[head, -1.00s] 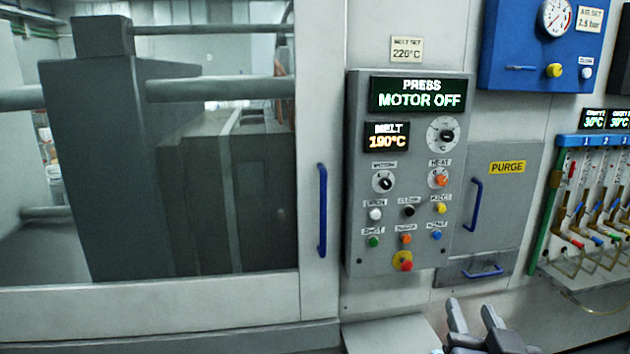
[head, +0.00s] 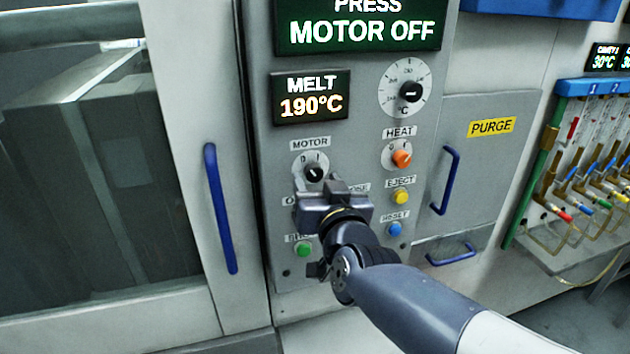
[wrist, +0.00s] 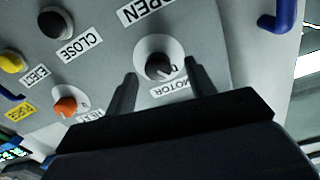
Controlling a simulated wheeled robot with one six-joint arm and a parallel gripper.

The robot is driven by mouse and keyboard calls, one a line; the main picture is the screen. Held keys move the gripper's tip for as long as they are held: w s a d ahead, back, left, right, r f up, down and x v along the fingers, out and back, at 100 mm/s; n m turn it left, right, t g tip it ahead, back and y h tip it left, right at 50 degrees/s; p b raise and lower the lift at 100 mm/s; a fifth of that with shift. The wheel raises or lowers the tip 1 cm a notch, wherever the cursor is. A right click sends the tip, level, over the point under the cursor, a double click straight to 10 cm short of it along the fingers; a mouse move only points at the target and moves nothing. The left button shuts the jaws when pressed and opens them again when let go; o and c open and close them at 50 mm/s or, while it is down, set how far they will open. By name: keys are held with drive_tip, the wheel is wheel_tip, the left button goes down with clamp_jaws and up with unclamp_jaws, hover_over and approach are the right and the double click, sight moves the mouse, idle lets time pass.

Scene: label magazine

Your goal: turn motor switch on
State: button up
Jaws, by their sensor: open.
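The motor switch (head: 314,173) is a black rotary knob on a pale round dial under the MOTOR label, with 0 and I marks above it. The knob also shows in the wrist view (wrist: 159,66), upside down. The display (head: 358,30) above reads PRESS MOTOR OFF. My gripper (head: 323,184) is in front of the panel, at and just below the knob. In the wrist view my gripper (wrist: 160,75) is open, with one finger on each side of the knob. I cannot tell whether the fingers touch it.
The orange heat knob (head: 401,159), yellow eject button (head: 401,197), blue reset button (head: 394,229) and green button (head: 303,249) are close by. My gripper hides the middle buttons. Blue handles stand left (head: 220,208) and right (head: 444,180) of the panel.

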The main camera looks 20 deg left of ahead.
sight(314, 173)
drive_tip(key=shift+x, duration=1.15)
drive_tip(key=shift+w+d, duration=0.1)
drive_tip(key=shift+c, duration=0.2)
drive_tip(key=c, duration=0.9)
